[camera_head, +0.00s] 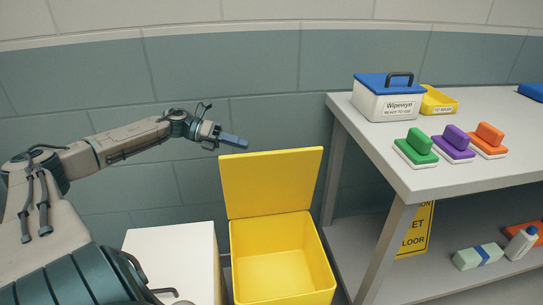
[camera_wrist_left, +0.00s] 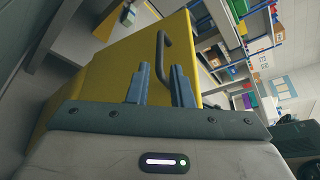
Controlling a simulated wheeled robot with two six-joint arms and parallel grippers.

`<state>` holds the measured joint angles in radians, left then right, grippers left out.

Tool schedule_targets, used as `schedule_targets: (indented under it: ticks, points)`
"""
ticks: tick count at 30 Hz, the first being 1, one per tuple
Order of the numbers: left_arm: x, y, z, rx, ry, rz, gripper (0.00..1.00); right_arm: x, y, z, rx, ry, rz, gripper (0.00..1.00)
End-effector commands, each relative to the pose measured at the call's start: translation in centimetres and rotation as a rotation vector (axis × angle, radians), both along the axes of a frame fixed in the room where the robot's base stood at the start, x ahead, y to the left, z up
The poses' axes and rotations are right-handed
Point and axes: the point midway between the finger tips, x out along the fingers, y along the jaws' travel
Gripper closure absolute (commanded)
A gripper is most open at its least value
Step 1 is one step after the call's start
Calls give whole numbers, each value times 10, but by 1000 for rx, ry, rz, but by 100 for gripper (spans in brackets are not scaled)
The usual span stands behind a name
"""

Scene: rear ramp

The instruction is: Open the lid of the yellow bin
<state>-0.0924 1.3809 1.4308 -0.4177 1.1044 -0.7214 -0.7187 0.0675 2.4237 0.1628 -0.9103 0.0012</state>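The yellow bin (camera_head: 325,265) stands on the floor at the lower middle of the head view, with its inside visible and empty. Its yellow lid (camera_head: 272,182) stands up at the back edge, swung well open. My left gripper (camera_head: 232,141) is just above the lid's upper left corner. In the left wrist view the fingers of my left gripper (camera_wrist_left: 160,87) are apart. The yellow lid (camera_wrist_left: 120,68) and a dark bar handle (camera_wrist_left: 163,55) show beyond them. Nothing is clearly gripped, and I cannot tell whether the fingers touch the handle. My right gripper is not in view.
A white box-like unit (camera_head: 172,255) stands left of the bin. A tiled wall (camera_head: 270,115) runs behind.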

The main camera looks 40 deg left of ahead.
Motion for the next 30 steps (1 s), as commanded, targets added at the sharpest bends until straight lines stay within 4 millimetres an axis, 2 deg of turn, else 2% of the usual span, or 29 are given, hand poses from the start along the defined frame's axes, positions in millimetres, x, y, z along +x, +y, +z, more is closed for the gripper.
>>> schedule_targets:
  ticks: [5,18,24,30]
  points:
    - [12,-17,-6,-4,-9,1,80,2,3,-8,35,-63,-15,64]
    - [45,-67,-20,-4,-5,-2,80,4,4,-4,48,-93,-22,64]
    - [52,-77,-25,-2,-2,0,80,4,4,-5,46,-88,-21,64]
    - [54,-79,-26,0,-1,1,80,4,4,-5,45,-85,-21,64]
